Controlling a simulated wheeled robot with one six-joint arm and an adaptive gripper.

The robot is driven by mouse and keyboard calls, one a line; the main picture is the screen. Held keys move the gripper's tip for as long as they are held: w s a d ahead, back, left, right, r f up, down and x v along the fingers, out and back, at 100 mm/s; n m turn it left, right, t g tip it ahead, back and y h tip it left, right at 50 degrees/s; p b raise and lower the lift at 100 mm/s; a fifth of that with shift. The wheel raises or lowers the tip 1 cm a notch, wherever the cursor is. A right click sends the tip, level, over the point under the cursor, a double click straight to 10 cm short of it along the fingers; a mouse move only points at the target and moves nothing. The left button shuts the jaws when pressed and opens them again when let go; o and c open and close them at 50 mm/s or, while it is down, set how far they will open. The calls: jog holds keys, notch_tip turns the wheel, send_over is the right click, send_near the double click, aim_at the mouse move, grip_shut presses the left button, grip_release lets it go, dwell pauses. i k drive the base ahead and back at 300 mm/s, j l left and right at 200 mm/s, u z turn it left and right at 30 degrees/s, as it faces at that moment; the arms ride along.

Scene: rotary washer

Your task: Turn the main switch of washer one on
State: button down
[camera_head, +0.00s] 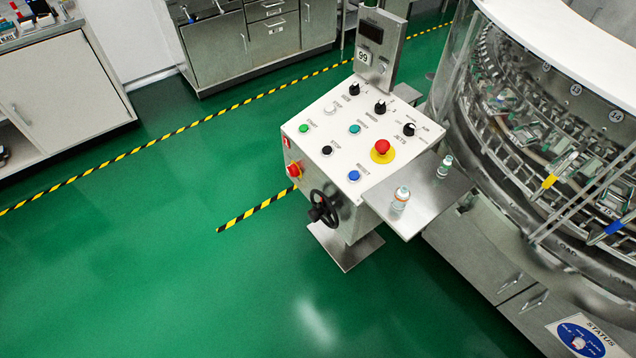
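A white control panel box (350,140) stands on a metal pedestal in the middle of the view, beside a large rotary washer (545,130). The top face carries a red mushroom button on a yellow disc (382,147), several black knobs and several coloured push buttons. A black handwheel (323,207) sits on the front side below. My gripper is not in view.
A metal shelf (425,200) joins the panel on the right and holds two small vials (400,199). Cabinets (60,90) stand at the back left. Yellow-black tape (257,208) marks the green floor (160,270), which is clear left and in front of the panel.

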aim_at(293, 170)
jog(key=i+j, duration=0.2)
jog(key=j, duration=0.2)
jog(key=i+j, duration=0.2)
jog(key=j, duration=0.15)
jog(key=i+j, duration=0.25)
jog(key=j, duration=0.15)
jog(key=i+j, duration=0.2)
jog(key=j, duration=0.15)
jog(key=i+j, duration=0.2)
jog(key=j, duration=0.2)
jog(key=i+j, duration=0.2)
jog(key=j, duration=0.15)
jog(key=i+j, duration=0.2)
jog(key=j, duration=0.2)
